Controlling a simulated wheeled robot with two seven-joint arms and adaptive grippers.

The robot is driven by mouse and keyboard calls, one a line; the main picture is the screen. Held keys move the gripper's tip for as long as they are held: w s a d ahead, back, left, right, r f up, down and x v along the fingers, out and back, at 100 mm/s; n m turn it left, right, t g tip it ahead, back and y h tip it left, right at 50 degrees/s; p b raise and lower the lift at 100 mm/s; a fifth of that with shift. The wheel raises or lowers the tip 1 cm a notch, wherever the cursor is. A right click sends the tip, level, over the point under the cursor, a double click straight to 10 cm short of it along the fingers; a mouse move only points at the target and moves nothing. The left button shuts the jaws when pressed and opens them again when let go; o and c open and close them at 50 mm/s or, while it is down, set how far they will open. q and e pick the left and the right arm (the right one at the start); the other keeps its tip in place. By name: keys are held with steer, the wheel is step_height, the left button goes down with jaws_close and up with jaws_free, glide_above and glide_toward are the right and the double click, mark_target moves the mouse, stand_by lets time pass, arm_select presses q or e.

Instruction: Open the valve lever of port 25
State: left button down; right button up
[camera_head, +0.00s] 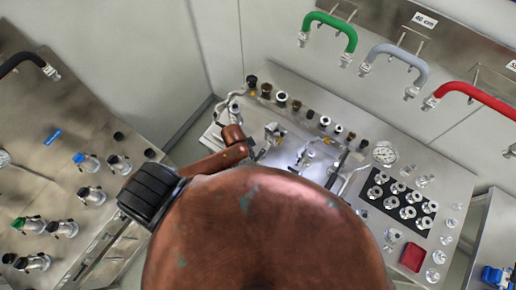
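A large copper-brown rounded part of my own body fills the lower middle of the head view and hides much of the work panel (300,82). A brown arm link runs from a black joint toward a small grey, curved piece that I take for my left gripper (232,108), over the panel's left end. Its fingers are too small to tell apart. Silver fittings show on the panel behind my body; some look like levers. No port number is legible, so I cannot tell which fitting is the port 25 valve lever. My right gripper is not in view.
A row of dark and white knobs (282,99) lines the panel's back edge. A gauge (385,153), a black mat (380,198) with silver fittings and a red tray (412,257) are at right. Green (331,28), grey (396,61) and red (478,94) hoses hang behind.

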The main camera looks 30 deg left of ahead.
arm_select(q)
steer(key=shift+w+a, duration=0.3)
steer(key=shift+a, duration=0.15)
steer(key=shift+w+r, duration=0.1)
steer(key=shift+r, duration=0.3)
steer(key=w+v, duration=0.1)
steer(key=v, duration=0.5)
steer(key=shift+d+r, duration=0.25)
steer(key=shift+d, duration=0.1)
